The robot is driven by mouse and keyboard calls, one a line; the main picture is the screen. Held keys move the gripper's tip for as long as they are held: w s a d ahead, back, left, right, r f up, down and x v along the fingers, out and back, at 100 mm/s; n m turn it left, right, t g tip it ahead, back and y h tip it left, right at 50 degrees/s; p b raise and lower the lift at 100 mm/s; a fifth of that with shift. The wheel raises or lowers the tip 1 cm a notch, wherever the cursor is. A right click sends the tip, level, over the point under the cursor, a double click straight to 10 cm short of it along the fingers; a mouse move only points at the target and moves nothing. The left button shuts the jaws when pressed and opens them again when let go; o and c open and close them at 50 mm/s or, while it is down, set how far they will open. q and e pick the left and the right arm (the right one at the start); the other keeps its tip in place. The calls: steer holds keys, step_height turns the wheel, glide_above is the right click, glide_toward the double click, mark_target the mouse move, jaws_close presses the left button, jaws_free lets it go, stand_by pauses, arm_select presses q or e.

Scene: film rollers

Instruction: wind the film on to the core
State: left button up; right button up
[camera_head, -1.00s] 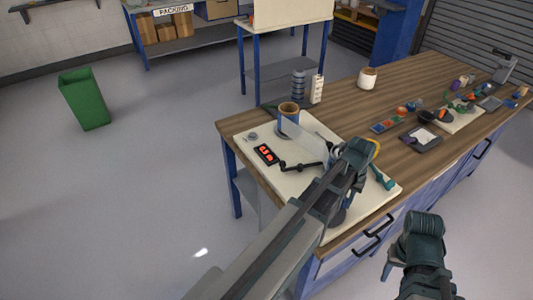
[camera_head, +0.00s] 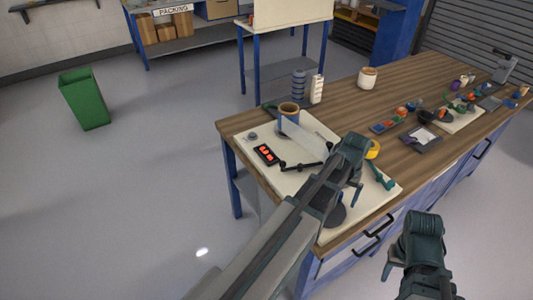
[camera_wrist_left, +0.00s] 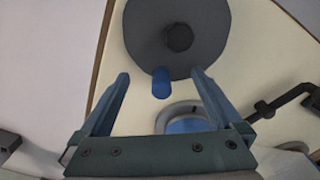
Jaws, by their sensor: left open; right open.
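A blue roll with a tan top (camera_head: 289,108) stands on the pale board (camera_head: 246,128), with a whitish sheet of film (camera_head: 306,141) stretching from it toward my left arm. A dark grey disc (camera_head: 336,216) lies at the board's near end, partly hidden by that arm. In the left wrist view the disc (camera_wrist_left: 205,30) carries a dark centre knob (camera_wrist_left: 179,37) and a blue peg (camera_wrist_left: 160,83) at its edge. My left gripper (camera_wrist_left: 160,76) is open, its fingertips on either side of the peg, apart from it. My right gripper (camera_head: 408,265) is open and empty, off the table's near side.
A red-lit display (camera_head: 266,154) and a black lever (camera_head: 301,166) sit on the board. A yellow ring (camera_head: 373,150) and a teal tool (camera_head: 380,175) lie to its right. A white roll (camera_head: 367,78) and trays of small parts (camera_head: 388,125) stand farther along the table.

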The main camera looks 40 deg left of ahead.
stand_by(0.4)
arm_select(q)
step_height(320, 180, up, 7)
steer(key=p, duration=0.7)
stand_by(0.3)
steer(key=s+d+m+y, duration=0.1)
steer(key=s+d+m, duration=0.4)
steer(key=s+d, duration=0.7)
steer(key=s, duration=0.3)
steer(key=shift+s+d+m, duration=0.2)
steer(key=shift+m, duration=0.2)
